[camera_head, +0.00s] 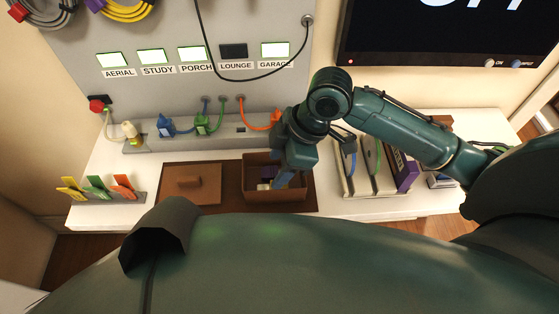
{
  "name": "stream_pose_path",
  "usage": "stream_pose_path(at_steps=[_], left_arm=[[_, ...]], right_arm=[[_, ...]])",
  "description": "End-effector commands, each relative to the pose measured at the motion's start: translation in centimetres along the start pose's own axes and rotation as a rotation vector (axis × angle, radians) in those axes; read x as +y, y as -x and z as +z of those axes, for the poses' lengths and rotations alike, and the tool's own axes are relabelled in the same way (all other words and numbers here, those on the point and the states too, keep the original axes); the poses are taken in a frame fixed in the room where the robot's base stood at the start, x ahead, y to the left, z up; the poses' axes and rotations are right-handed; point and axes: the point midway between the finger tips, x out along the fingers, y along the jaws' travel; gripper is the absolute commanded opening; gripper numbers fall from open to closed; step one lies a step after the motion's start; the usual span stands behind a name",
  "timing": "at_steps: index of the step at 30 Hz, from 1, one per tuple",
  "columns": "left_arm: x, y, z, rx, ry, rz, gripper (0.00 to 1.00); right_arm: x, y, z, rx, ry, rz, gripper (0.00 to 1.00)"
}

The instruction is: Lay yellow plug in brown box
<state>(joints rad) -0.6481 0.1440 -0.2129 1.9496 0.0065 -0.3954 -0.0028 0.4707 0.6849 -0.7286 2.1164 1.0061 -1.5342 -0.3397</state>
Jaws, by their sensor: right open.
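The brown box (260,195) stands open on the brown mat in the middle of the counter. Inside it lie a small pale-yellow piece (264,186) that may be the yellow plug, and a purple piece (268,172). My right gripper (284,180) points down into the right side of the box. It is open; something blue shows at its fingertips, and I cannot tell whether that is part of the gripper. The gripper and wrist hide the box's right part. My left gripper is not in view.
A brown lid (189,182) lies left of the box. A blue plug (165,126), green plug (202,122), orange plug (275,118) and cream plug (130,130) line the strip behind. Colored tags (97,187) stand at left, an upright rack (358,180) at right.

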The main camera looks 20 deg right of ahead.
Motion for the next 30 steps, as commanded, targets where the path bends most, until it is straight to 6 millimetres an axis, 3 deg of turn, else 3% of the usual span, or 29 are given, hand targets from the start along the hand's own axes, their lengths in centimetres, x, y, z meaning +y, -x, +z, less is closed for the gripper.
stream_pose_path(at_steps=[16, 30], left_arm=[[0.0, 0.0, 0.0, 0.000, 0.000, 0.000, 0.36], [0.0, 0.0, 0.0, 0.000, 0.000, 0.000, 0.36]], right_arm=[[0.0, 0.2, 0.0, 0.000, 0.000, 0.001, 0.54], [0.1, 4.5, -1.2, 0.001, 0.001, 0.003, 0.54]])
